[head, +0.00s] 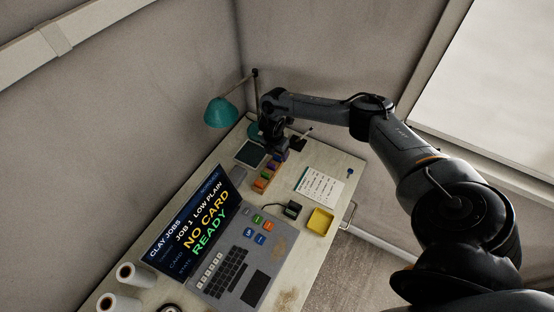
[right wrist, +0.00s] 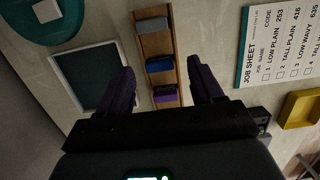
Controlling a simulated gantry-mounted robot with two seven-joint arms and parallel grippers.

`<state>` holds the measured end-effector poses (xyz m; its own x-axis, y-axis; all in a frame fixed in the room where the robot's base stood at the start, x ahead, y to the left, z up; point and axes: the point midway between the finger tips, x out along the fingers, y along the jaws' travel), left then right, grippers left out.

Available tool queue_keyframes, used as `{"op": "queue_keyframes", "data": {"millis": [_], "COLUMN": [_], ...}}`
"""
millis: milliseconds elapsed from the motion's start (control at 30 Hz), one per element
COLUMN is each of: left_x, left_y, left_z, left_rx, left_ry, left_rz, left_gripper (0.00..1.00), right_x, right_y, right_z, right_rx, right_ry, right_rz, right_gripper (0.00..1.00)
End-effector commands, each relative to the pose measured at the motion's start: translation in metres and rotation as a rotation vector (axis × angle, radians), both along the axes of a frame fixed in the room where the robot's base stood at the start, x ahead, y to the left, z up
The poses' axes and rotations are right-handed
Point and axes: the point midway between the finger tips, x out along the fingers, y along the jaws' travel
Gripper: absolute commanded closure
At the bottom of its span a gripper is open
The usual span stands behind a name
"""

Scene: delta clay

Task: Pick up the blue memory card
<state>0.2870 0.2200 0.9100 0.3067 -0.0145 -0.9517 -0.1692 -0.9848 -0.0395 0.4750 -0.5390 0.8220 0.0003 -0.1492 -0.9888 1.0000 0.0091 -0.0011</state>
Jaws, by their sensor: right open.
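The blue memory card (right wrist: 159,64) stands in a wooden rack (right wrist: 146,45), between a grey card (right wrist: 152,25) and a purple card (right wrist: 165,95). My right gripper (right wrist: 160,66) is open and empty, its dark fingers on either side of the rack with the blue card in the gap between them. I cannot tell how far above the card the fingertips are. In the head view the right gripper (head: 277,149) is over the far end of the rack (head: 264,182), and I cannot make out the blue card there. My left gripper is not in view.
A dark square pad (right wrist: 88,78) lies left of the rack and a job sheet (right wrist: 283,45) lies right. A yellow tray (head: 320,221), a small dark device (head: 292,209), a teal lamp (head: 221,112) and a console with a screen reading NO CARD (head: 190,225) share the bench.

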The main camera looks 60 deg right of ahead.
Motion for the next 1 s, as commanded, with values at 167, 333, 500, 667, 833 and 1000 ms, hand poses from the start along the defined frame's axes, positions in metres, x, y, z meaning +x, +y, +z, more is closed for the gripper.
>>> {"op": "queue_keyframes", "data": {"millis": [167, 333, 500, 667, 833, 1000], "left_x": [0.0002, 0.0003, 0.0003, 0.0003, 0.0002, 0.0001], "left_y": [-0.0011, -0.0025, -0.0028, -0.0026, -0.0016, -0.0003], "left_z": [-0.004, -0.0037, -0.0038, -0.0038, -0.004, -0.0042], "left_rx": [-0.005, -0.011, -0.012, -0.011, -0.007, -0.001], "left_ry": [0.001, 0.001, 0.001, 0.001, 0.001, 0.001], "left_rz": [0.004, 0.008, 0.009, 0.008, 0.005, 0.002], "left_gripper": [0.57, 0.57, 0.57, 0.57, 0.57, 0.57], "right_x": [0.0002, 0.0003, 0.0002, 0.0002, 0.0003, 0.0003], "right_y": [-0.0024, -0.0028, -0.0027, -0.0027, -0.0026, -0.0026], "right_z": [-0.0156, -0.0171, -0.017, -0.017, -0.0169, -0.0168], "right_rx": [0.0, 0.0, 0.0, 0.0, 0.0, 0.0], "right_ry": [0.0, -0.001, -0.001, -0.001, -0.001, -0.001], "right_rz": [0.0, 0.0, 0.0, 0.0, 0.0, 0.0], "right_gripper": [0.34, 0.34, 0.45, 0.69, 0.93, 0.93]}}
